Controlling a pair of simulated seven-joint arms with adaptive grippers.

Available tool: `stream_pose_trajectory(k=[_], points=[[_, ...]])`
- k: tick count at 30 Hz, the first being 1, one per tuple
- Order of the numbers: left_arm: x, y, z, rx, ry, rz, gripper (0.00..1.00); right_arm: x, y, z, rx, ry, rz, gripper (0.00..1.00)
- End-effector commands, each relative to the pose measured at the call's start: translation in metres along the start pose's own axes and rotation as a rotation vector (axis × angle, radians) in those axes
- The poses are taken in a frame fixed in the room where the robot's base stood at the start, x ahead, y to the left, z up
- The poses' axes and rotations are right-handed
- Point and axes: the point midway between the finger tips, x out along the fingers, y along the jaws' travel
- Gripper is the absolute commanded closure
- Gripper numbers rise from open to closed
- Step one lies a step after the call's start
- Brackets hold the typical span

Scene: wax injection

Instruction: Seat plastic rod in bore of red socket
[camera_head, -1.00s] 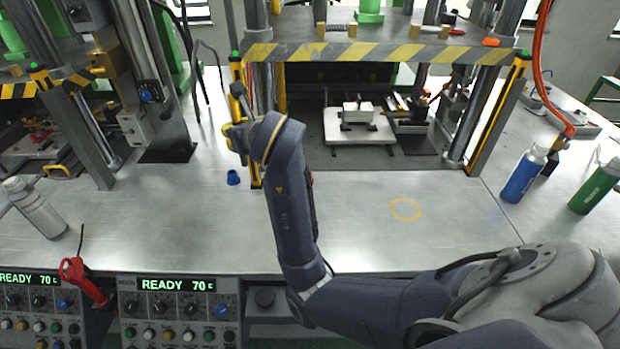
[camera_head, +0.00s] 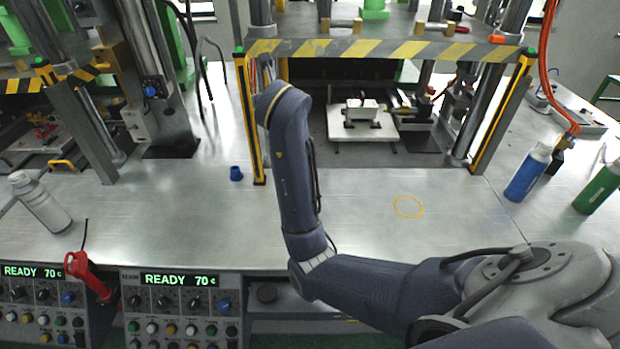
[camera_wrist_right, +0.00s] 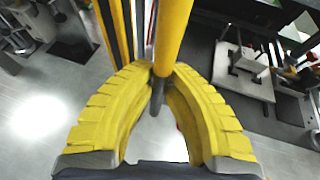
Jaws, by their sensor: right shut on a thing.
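My right gripper (camera_wrist_right: 157,72) has two yellow ribbed fingers in the right wrist view, with their tips closed together. A thin dark grey rod (camera_wrist_right: 154,100) is pinched at the tips, and its near end points back between the fingers. A thick yellow shaft (camera_wrist_right: 174,32) runs up from the tips; I cannot tell whether it belongs to the rod. A small red sliver (camera_wrist_right: 180,128) shows between the fingers, perhaps the red socket, mostly hidden. In the head view my right forearm hides the gripper and rod. My left gripper is not in view.
A yellow-black post (camera_head: 250,120) stands close left of my right wrist. The press with a white plate (camera_head: 350,150) is to the right.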

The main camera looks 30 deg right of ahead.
Motion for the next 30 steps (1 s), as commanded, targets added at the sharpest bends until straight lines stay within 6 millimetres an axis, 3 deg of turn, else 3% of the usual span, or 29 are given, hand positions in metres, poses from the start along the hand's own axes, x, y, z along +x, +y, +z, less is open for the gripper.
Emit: stream_pose_trajectory(k=[6, 11, 16, 19, 30], points=[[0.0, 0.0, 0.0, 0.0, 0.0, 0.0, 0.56, 0.028, -0.07, 0.008, 0.112, 0.001, -0.28, 1.0], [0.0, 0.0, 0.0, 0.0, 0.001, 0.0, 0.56, 0.034, -0.1, 0.006, 0.168, 0.0, -0.413, 1.0], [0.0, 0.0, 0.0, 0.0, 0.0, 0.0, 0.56, 0.034, -0.109, 0.004, 0.192, 0.0, -0.469, 1.0], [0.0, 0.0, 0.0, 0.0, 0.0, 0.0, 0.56, 0.037, -0.111, -0.007, 0.193, 0.002, -0.479, 1.0], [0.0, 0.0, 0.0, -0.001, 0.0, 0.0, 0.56, 0.068, -0.11, -0.082, 0.191, 0.004, -0.479, 1.0]])
